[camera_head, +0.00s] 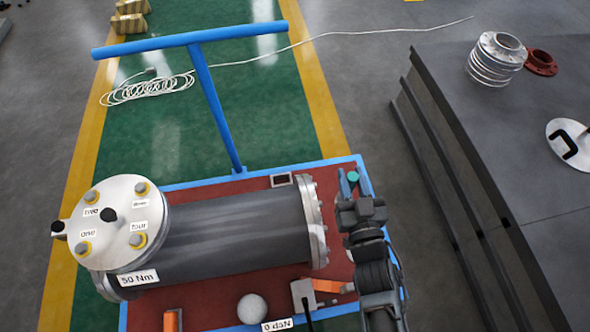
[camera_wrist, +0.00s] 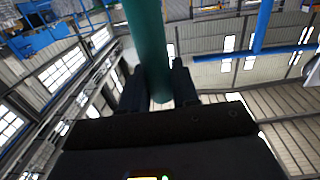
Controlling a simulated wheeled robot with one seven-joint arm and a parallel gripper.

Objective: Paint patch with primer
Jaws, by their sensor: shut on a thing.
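My gripper (camera_head: 350,185) is at the right end of the red cart, beside the shell's right flange. In the wrist view it (camera_wrist: 158,85) is shut on a teal rod-like tool (camera_wrist: 147,35). In the head view only the tool's small round teal end (camera_head: 353,176) shows; I cannot tell what kind of tool it is. The dark grey flanged shell (camera_head: 225,230) lies on its side on the cart, with a bolted round silver cover (camera_head: 115,221) at its left. I cannot make out a patch or a primer container.
The red cart bed (camera_head: 200,313) has a blue rim and a tall blue handle (camera_head: 210,95). A pale ball (camera_head: 251,308) and orange clamps sit at its front. A dark workbench (camera_head: 540,140) stands at right with flanged parts. Coiled white cable (camera_head: 145,90) lies on the green floor.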

